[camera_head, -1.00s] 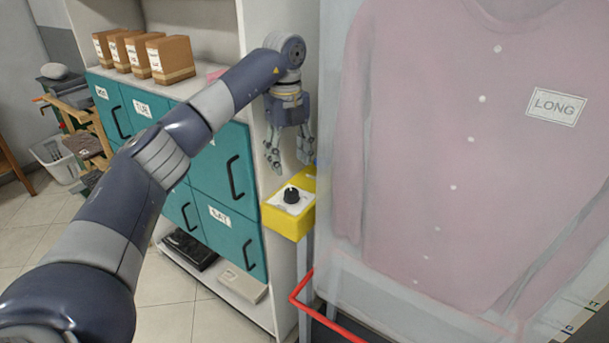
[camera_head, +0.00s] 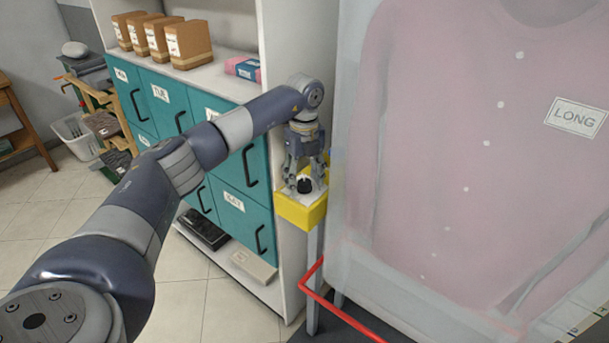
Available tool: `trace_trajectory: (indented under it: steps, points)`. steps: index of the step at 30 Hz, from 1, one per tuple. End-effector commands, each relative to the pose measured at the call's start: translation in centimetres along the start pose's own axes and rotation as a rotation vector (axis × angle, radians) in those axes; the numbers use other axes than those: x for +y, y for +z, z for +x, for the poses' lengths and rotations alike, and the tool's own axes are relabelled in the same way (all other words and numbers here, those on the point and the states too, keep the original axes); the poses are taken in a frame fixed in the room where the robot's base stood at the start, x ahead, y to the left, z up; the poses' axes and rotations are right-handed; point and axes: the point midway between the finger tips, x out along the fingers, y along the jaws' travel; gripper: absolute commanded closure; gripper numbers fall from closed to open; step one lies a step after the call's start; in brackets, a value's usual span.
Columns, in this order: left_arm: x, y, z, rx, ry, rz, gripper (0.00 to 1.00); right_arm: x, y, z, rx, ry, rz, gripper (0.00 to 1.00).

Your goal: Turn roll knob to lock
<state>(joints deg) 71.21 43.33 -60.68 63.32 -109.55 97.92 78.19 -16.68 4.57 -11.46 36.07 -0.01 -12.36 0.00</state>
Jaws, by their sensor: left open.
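The black roll knob (camera_head: 304,185) sits on a white plate on top of a yellow box (camera_head: 300,212), which stands on a grey post beside the shelf unit. My left gripper (camera_head: 305,183) points down over the knob, with its open fingers on either side of it. I cannot tell whether the fingers touch the knob. The knob's upper part is partly covered by the gripper. My right gripper is not in view.
A pink shirt in a clear cover marked LONG (camera_head: 576,118) hangs close to the right of the box. A red rail (camera_head: 335,310) runs below. Teal drawers (camera_head: 240,190) stand to the left.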

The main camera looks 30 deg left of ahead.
Motion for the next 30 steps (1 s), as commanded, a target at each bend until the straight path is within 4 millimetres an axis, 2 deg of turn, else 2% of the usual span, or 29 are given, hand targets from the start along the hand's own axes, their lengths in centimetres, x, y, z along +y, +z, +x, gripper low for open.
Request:
trace_trajectory:
  steps: [7,13,23,30]
  points:
    - [0.0,0.0,0.1,0.0,-0.001,0.001,0.47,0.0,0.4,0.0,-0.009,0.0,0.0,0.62]
    - [0.0,0.0,0.1,0.0,-0.001,0.001,0.92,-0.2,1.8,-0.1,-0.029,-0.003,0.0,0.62]
    - [0.0,0.0,0.1,0.001,-0.001,0.023,0.92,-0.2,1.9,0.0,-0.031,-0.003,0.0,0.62]
    - [-0.1,0.0,0.1,0.001,-0.002,0.133,0.92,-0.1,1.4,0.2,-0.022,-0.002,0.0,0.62]
